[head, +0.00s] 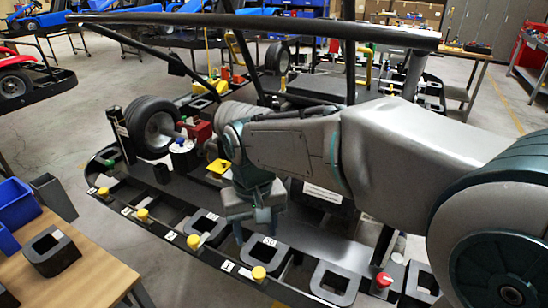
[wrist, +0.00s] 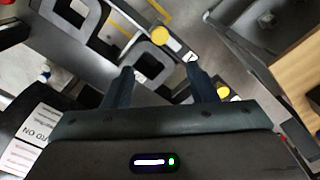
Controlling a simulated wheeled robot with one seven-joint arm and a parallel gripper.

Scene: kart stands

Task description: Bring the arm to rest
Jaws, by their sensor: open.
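My gripper (head: 252,224) hangs from my bent arm over the near side of the black kart stand (head: 205,240). It points down, close to the square black holders along the stand's front. In the wrist view my gripper (wrist: 160,75) shows two dark fingers spread apart with nothing held between them. Beyond the fingertips are a yellow knob (wrist: 160,36) and a square black holder (wrist: 146,62). I cannot tell how far the fingertips are above the stand.
Yellow knobs (head: 193,241) and a red knob (head: 383,281) stick up along the stand's front edge. A wheel (head: 152,127) stands upright at its left, and a black bar (head: 270,24) crosses above. A wooden table (head: 95,270) with blue bins (head: 15,205) is at left.

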